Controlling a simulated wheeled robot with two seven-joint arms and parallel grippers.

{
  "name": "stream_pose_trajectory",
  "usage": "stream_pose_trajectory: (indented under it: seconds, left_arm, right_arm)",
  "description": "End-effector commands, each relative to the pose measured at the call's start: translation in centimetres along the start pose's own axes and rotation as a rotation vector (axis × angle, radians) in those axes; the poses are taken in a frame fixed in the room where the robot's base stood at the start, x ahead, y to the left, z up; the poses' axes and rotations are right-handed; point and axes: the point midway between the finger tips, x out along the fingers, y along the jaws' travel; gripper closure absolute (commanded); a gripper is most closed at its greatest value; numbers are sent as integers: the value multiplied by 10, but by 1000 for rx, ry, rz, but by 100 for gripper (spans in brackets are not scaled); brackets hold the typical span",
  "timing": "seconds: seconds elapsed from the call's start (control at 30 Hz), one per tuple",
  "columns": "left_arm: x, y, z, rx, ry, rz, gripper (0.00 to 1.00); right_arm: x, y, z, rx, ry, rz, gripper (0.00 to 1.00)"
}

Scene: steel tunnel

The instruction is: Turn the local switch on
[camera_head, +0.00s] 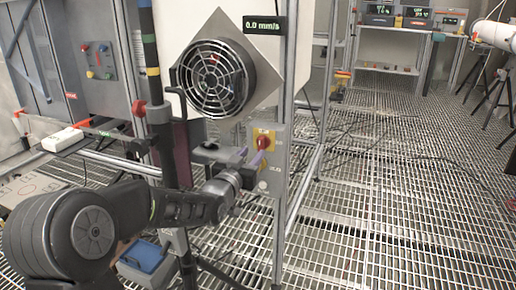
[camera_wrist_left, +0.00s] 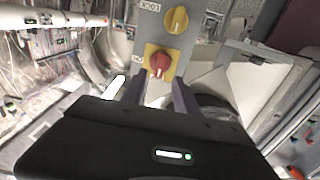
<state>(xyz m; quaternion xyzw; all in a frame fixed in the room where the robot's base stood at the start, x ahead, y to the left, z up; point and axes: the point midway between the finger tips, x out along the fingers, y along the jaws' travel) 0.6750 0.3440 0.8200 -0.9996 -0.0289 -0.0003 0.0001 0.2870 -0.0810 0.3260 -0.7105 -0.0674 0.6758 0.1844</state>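A grey switch panel (camera_head: 277,178) stands on a metal post in the middle of the head view. Its red rotary knob on a yellow plate (camera_head: 264,142) shows at the panel's upper part, and again in the left wrist view (camera_wrist_left: 160,62). My left gripper (camera_head: 254,161) is in front of the panel. In the wrist view its fingers (camera_wrist_left: 159,83) are apart with nothing between them, pointing toward the red knob; contact is unclear. My right gripper is out of view.
A round black fan (camera_head: 214,79) on a diamond plate is above the arm, with a speed display (camera_head: 264,25) beside it. A black pole (camera_head: 156,95) stands left of the panel. A blue box (camera_head: 146,256) is low left. Grated floor is open at right.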

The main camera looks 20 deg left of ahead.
Motion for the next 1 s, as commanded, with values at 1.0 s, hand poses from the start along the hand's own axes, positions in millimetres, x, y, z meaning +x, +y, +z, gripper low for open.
stream_pose_trajectory:
  seconds: [1.0]
  left_arm:
    - [54,0,0,0,0,1,90]
  right_arm:
    - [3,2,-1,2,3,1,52]
